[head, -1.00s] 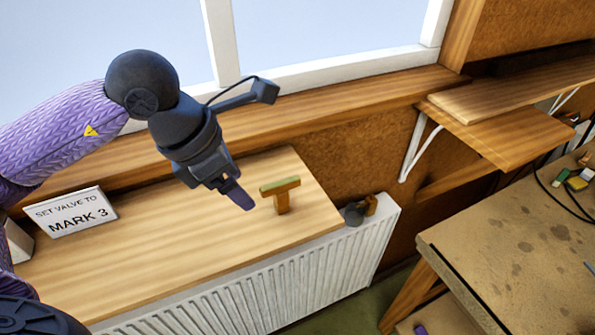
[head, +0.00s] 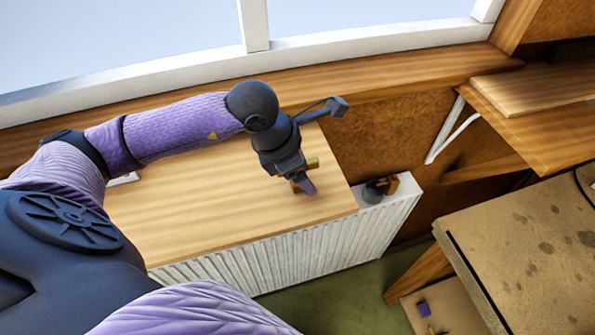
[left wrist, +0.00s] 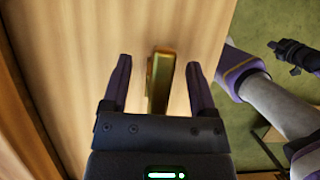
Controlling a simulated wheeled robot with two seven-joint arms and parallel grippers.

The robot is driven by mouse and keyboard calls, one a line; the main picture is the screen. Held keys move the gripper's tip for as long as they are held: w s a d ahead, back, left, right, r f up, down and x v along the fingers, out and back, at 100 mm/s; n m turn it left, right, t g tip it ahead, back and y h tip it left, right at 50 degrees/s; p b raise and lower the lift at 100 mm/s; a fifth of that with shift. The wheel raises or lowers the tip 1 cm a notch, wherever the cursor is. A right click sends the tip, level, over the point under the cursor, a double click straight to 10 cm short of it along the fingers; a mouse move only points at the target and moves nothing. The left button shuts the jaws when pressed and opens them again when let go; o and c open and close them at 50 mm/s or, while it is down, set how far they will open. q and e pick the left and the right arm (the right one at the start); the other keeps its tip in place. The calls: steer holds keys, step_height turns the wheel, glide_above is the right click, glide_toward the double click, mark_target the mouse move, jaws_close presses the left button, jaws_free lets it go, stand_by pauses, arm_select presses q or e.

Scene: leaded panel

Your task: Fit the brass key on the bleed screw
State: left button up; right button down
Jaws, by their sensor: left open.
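The brass key (head: 313,162) stands on the wooden top over the radiator, near its right end. It is T-shaped, and my left gripper hides most of it in the head view. My left gripper (head: 304,185) is open at the key. In the left wrist view the key (left wrist: 160,85) lies between the two spread fingers (left wrist: 159,62), with a gap showing on each side. A dark round fitting with a brown piece (head: 378,190) sits at the radiator's right end; I cannot make out the bleed screw there. My right gripper (left wrist: 294,56) shows small and dark in the left wrist view.
The white radiator (head: 290,243) runs below the wooden top (head: 200,220). The window sill is behind. A bracketed shelf (head: 540,125) and a stained workbench (head: 520,240) stand to the right. Green floor (head: 340,290) lies between radiator and bench.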

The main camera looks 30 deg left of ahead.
arm_select(q)
jaws_close()
steer(key=shift+w, duration=0.1)
step_height(320, 180, up, 10)
steer(key=shift+r+b, duration=0.1)
steer(key=shift+b, duration=0.6)
steer(key=c, duration=0.8)
jaws_free()
jaws_close()
